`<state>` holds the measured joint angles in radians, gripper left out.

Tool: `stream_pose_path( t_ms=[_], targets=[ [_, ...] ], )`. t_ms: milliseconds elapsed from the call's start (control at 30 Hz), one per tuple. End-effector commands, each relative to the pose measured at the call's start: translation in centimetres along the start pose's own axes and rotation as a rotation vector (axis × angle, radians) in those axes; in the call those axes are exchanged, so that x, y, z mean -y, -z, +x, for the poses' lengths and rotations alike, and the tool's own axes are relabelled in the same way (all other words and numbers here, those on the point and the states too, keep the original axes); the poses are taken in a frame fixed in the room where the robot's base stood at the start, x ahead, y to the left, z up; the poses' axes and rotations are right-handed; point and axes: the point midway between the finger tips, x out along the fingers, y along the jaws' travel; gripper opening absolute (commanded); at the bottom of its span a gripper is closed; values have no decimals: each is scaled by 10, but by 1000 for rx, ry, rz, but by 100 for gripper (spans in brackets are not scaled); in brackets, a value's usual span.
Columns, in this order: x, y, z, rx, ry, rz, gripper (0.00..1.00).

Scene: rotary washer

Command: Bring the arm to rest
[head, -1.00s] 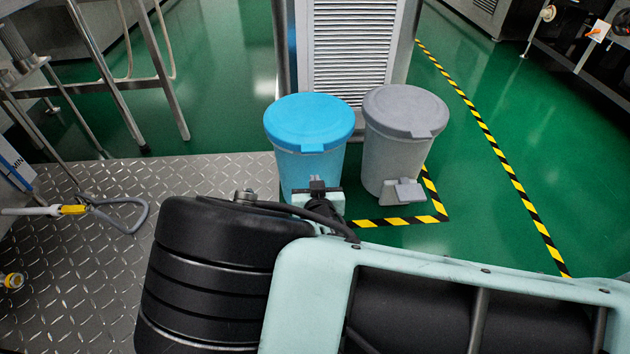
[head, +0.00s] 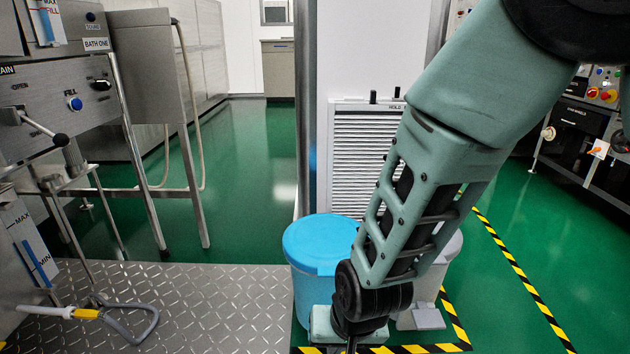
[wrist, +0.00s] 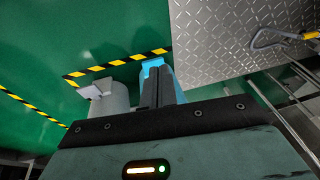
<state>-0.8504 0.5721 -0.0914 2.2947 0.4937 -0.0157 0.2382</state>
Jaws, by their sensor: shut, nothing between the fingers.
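My arm (head: 425,190) comes down from the upper right of the head view, its wrist in front of the two pedal bins. My gripper (wrist: 158,72) shows in the wrist view as dark fingers held together, with nothing between them. In the head view its tip is mostly cut off at the bottom edge. The blue bin (head: 318,250) is partly behind my wrist, and the grey bin (head: 447,252) is largely hidden by my forearm. In the wrist view the fingers overlap the blue bin; I cannot tell the gap.
A metal tread-plate platform (head: 215,300) lies left of the bins, with a grey hose loop (head: 140,325) on it. A steel bath machine (head: 60,105) stands left. A louvred cabinet (head: 350,170) stands behind the bins. Green floor is clear right, marked by yellow-black tape (head: 515,270).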

Motion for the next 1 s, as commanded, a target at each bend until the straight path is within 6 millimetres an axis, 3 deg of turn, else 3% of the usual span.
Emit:
stream_pose_path(
  t_ms=[33, 100, 300, 500, 700, 1000],
  targets=[
    [3, -4, -31, 39, 34, -34, 0],
    [3, -16, -65, 96, 66, -103, 0],
    [-14, -50, -150, 196, 94, -323, 0],
    [-42, -76, -200, 243, 50, -491, 0],
    [-70, -95, -237, 272, -29, -617, 0],
    [-58, -77, -296, 275, -21, -610, 0]
  ],
)
